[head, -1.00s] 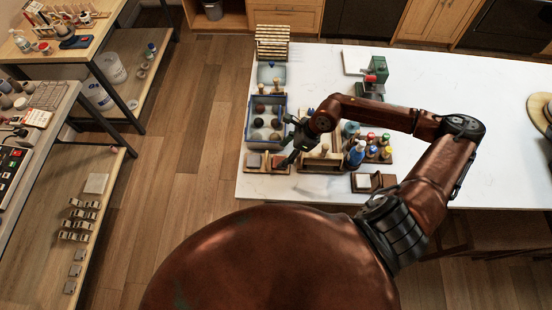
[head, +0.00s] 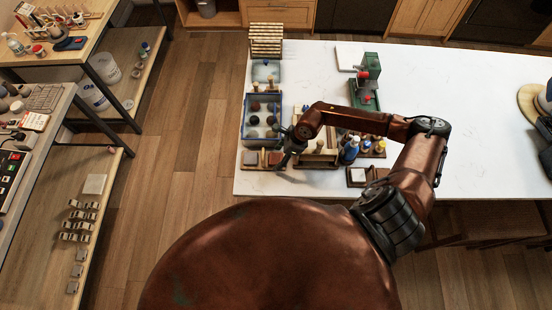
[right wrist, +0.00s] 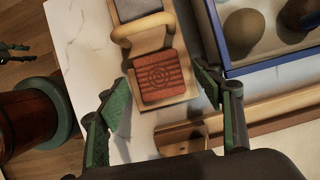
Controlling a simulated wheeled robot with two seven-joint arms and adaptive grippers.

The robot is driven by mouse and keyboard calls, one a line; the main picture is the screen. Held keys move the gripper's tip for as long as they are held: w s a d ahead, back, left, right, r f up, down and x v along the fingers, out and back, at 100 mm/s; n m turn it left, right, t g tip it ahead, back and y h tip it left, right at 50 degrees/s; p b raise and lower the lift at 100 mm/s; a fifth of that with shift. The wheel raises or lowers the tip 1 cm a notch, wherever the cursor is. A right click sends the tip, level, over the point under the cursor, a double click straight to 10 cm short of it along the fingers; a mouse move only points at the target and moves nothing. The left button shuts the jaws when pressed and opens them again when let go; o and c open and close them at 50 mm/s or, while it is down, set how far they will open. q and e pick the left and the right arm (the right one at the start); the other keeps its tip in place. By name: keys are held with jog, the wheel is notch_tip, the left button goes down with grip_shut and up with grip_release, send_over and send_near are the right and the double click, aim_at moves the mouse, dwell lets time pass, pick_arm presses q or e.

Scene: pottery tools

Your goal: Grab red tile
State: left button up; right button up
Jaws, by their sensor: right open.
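The red tile (right wrist: 160,77) is square with ridges and a ring pattern. In the right wrist view it lies in a light wooden holder, beside a grey tile (right wrist: 138,8). In the head view the red tile (head: 275,158) is at the front left of the white table, partly hidden by my gripper. My right gripper (right wrist: 165,95) is open and empty. Its fingers stand on either side of the red tile's near end in the picture, apart from it; the height gap is hard to tell.
A blue-rimmed tray (head: 246,118) with round items lies just behind the holder. A wooden tool box (head: 318,160) and several bottles (head: 350,150) stand to the right. The white table's (head: 470,140) right part is mostly clear.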

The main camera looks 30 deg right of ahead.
jog(key=shift+c, duration=0.5)
jog(key=c, duration=1.2)
jog(key=shift+r, duration=0.15)
